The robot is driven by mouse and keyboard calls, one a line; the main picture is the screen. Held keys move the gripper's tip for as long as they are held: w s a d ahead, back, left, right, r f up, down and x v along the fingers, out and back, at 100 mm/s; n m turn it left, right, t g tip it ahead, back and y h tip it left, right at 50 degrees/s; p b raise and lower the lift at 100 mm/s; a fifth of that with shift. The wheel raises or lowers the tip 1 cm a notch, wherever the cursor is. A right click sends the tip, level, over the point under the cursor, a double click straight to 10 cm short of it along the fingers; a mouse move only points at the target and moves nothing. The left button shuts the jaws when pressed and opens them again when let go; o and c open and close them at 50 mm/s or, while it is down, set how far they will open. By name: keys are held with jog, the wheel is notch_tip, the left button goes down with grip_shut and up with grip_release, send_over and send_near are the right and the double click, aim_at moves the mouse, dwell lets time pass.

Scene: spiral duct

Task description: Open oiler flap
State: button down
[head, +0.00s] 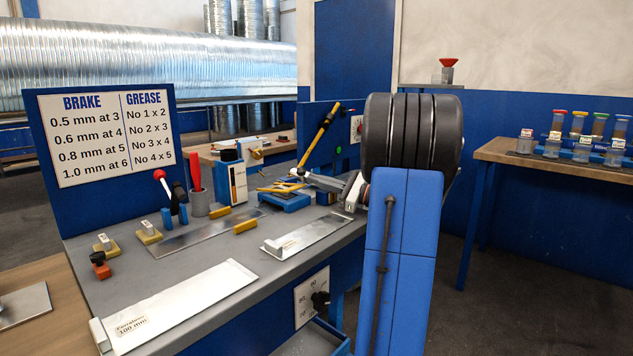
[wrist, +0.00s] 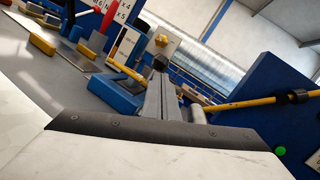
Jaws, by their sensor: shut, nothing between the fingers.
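A blue box with a white gauge front (head: 237,184) stands on the grey bench, possibly the oiler; I cannot make out a flap on it for certain. A small brass-yellow knob (head: 257,153) sits by its upper right. In the wrist view the white front (wrist: 127,43) and the yellow knob (wrist: 162,40) lie beyond my fingers. My gripper (wrist: 161,72) is shut and empty, its two grey fingers together. In the head view my gripper (head: 318,180) is over the bench, right of the box and apart from it, partly hidden by my arm.
A low blue block (head: 284,201) with yellow pieces lies below my gripper. A yellow lever (head: 318,134) with black bands rises close behind. A red-handled tool in a cup (head: 198,204) and a red-knobbed lever (head: 160,175) stand left. Metal sheets (head: 307,233) lie in front.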

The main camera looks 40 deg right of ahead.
jog(key=shift+w+r, duration=0.1)
jog(key=shift+w, duration=0.05)
dwell(0.3)
jog(key=shift+w+a+r+g, duration=0.1)
jog(key=shift+w+r+g, duration=0.1)
jog(key=shift+r+g, duration=0.4)
jog(key=w+a+r+m+g+h, duration=0.1)
jog(key=w+r+m+g+h, duration=0.1)
jog(key=w+r+g, duration=0.5)
jog(key=shift+w+r+m+g+h, duration=0.4)
jog(key=shift+w+r+h, duration=0.1)
jog(key=shift+w+r, duration=1.5)
jog(key=shift+w+f, duration=0.1)
